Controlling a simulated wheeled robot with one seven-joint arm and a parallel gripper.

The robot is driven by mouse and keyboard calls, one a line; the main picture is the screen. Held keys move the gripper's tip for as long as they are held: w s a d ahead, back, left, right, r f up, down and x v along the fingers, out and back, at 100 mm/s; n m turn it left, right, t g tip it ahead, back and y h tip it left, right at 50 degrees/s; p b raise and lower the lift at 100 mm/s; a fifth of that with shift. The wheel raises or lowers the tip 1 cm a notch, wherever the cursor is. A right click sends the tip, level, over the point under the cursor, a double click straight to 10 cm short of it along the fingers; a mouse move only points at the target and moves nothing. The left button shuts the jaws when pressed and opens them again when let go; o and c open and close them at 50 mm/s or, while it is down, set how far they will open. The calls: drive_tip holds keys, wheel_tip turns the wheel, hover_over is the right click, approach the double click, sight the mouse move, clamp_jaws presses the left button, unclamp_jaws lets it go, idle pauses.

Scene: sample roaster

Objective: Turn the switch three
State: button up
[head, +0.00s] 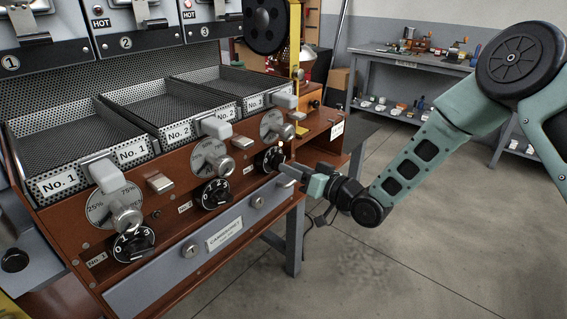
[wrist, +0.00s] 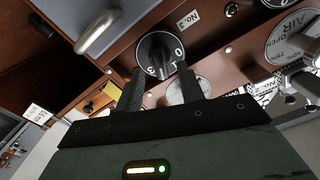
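Switch three is a black round knob with white digits on the brown front panel. It sits at the right end of the row of black knobs in the head view (head: 270,160), partly hidden by my gripper. In the wrist view the knob (wrist: 158,52) is top centre, beside a "No. 3" label (wrist: 187,19). My gripper (head: 285,166) is at the knob from the right front. In the wrist view my gripper (wrist: 159,76) is open, with a finger at each side of the knob's lower edge. I cannot tell whether the fingers touch it.
Two similar black knobs (head: 133,244) (head: 213,193) sit further left. Above the knobs are round percentage dials (head: 210,157) with metal levers, and a grey drawer front (head: 220,241) lies below. A workbench (head: 420,59) stands far back. The floor on the right is free.

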sight(278, 162)
drive_tip(key=shift+x, duration=1.9)
clamp_jaws()
drive_tip(key=shift+f+n, duration=0.1)
drive_tip(key=shift+n, duration=0.2)
drive_tip(key=n+b, duration=1.7)
drive_tip(key=b, duration=0.4)
drive_tip(key=shift+n+b, duration=0.3)
